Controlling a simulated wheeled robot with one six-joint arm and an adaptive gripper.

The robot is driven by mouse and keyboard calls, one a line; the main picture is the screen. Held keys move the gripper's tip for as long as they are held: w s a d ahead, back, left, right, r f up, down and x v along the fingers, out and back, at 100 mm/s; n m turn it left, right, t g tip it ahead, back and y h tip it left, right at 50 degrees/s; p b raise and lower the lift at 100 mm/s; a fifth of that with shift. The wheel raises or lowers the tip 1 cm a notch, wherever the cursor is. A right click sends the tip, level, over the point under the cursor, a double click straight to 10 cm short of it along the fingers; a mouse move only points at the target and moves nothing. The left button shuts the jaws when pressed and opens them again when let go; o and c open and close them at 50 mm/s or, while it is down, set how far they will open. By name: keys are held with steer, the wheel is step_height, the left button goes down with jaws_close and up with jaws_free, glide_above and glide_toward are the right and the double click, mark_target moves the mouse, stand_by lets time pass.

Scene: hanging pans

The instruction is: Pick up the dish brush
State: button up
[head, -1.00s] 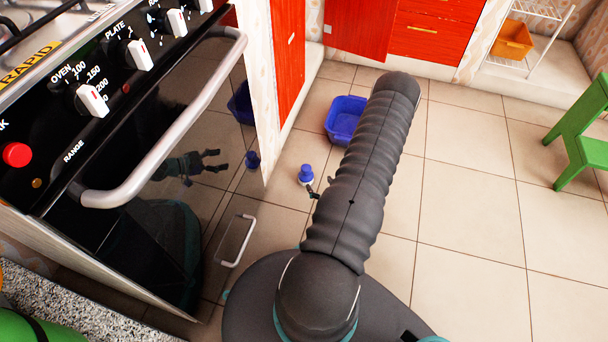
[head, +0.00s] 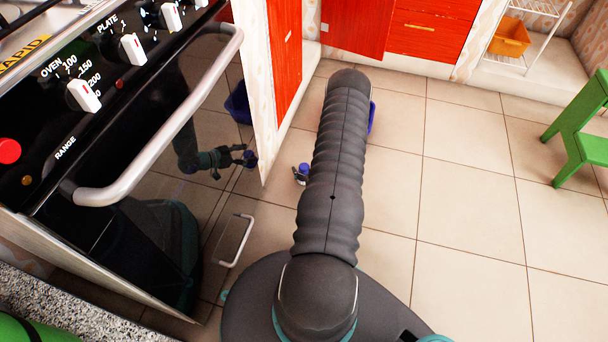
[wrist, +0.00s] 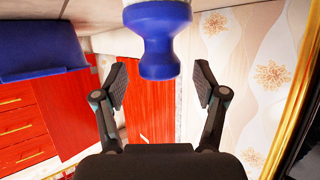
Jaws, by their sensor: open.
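The dish brush (head: 304,168) has a blue knob handle and stands on the tiled floor beside the oven, partly hidden by my arm in the head view. In the wrist view its blue handle (wrist: 158,45) hangs down from the top edge, with its white part cut off by the frame. My gripper (wrist: 161,82) is open and empty. Its two fingers are apart, one to each side of the handle's line, and the knob's end reaches the level of the fingertips. No finger visibly touches the brush.
The oven (head: 130,130) with its handle stands close on the left. A blue tub (head: 371,118) is mostly hidden behind my arm; it shows in the wrist view (wrist: 40,45). Red cabinets (head: 420,30) are behind. A green stool (head: 580,130) stands right, with clear floor between.

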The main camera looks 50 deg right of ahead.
steer(key=shift+w+d+f, duration=0.25)
steer(key=shift+w, duration=0.3)
steer(key=c, duration=1.3)
steer(key=shift+o, duration=0.2)
